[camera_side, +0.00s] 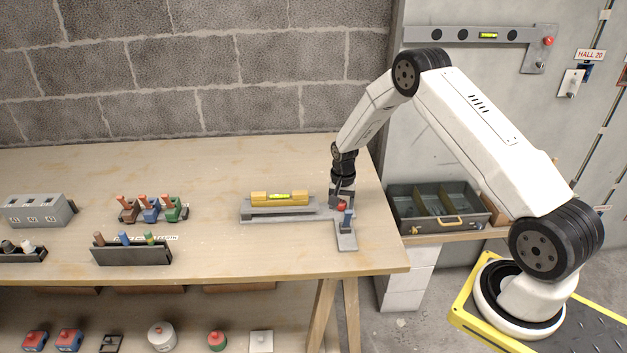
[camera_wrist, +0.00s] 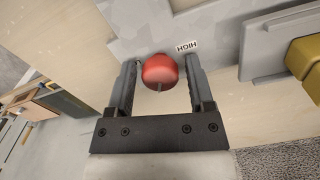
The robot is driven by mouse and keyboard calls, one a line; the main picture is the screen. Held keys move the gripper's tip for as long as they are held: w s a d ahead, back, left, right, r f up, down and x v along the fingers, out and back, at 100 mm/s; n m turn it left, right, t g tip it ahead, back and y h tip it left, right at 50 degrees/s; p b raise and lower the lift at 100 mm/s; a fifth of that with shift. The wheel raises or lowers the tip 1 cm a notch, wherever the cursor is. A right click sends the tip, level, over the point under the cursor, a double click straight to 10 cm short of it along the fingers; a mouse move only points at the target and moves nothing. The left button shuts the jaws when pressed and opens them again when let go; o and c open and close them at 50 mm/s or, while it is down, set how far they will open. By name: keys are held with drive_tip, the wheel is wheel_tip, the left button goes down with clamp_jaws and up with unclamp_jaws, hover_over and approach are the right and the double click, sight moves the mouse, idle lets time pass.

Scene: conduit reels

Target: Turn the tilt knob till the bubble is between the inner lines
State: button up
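The red tilt knob (camera_wrist: 159,70) sits between the two fingers of my gripper (camera_wrist: 162,85) in the wrist view, with a gap on each side. The gripper is open. In the side view, my gripper (camera_side: 342,200) points down at the right end of the grey metal fixture (camera_side: 260,214), over the red knob (camera_side: 341,206). A yellow spirit level (camera_side: 260,198) lies on the fixture with a green vial (camera_side: 279,197). The vial's bubble and lines are too small to read. In the wrist view, only the level's yellow end (camera_wrist: 304,60) shows, and the vial is out of view.
A "HIGH" label (camera_wrist: 187,47) is beside the knob. Racks of coloured parts (camera_side: 132,254) and a grey box (camera_side: 40,210) are at the table's left. An open grey toolbox (camera_side: 398,215) is to the right.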

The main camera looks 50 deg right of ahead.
sight(340, 203)
drive_tip(key=shift+o, duration=0.2)
drive_tip(key=shift+r, duration=3.85)
drive_tip(key=shift+a+r, duration=0.1)
drive_tip(key=shift+s+a+r, duration=0.1)
drive_tip(key=shift+a+r, duration=0.05)
drive_tip(key=shift+a, duration=0.05)
drive_tip(key=s+a+r+n+t, duration=0.1)
drive_tip(key=s+a+r+n, duration=0.4)
drive_tip(key=s+a, duration=0.4)
drive_tip(key=s+a+r+n+t, duration=0.1)
drive_tip(key=s+a+r+n, duration=0.5)
drive_tip(key=s+a, duration=0.3)
drive_tip(key=shift+s+r+n+t, duration=0.2)
drive_tip(key=shift+s+n+t, duration=0.1)
drive_tip(key=shift+s+n, duration=0.15)
drive_tip(key=shift+w, duration=0.1)
